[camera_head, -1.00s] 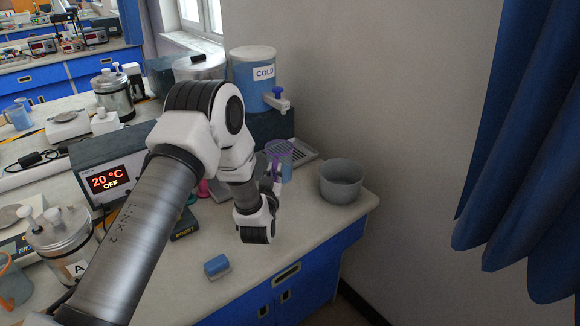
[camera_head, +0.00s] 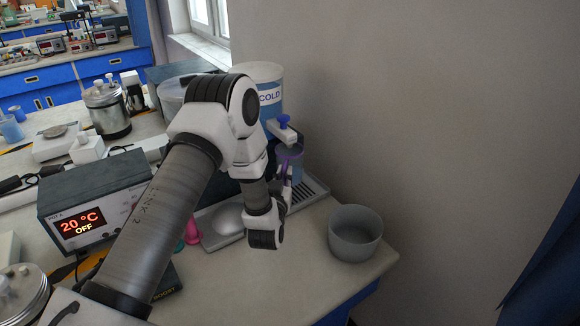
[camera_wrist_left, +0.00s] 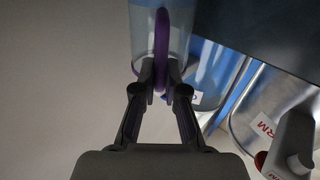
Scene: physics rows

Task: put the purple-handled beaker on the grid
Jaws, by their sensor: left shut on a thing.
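The purple-handled beaker (camera_head: 296,165), clear with a bluish look, is just below the tap of the COLD dispenser in the head view. In the left wrist view its purple handle (camera_wrist_left: 161,40) stands between the fingertips. My left gripper (camera_head: 287,184) is shut on that handle; my own wrist partly hides it in the head view. The grid (camera_head: 313,188) is the slotted grey tray at the dispenser's foot. The beaker overlaps its back part in the picture; I cannot tell whether its base touches the grid. My right gripper is not in view.
The COLD dispenser (camera_head: 265,88) and its blue-topped tap (camera_head: 284,130) are close to the beaker. A grey bowl (camera_head: 355,236) stands right of the grid near the bench edge. A heater display (camera_head: 82,222) is at left.

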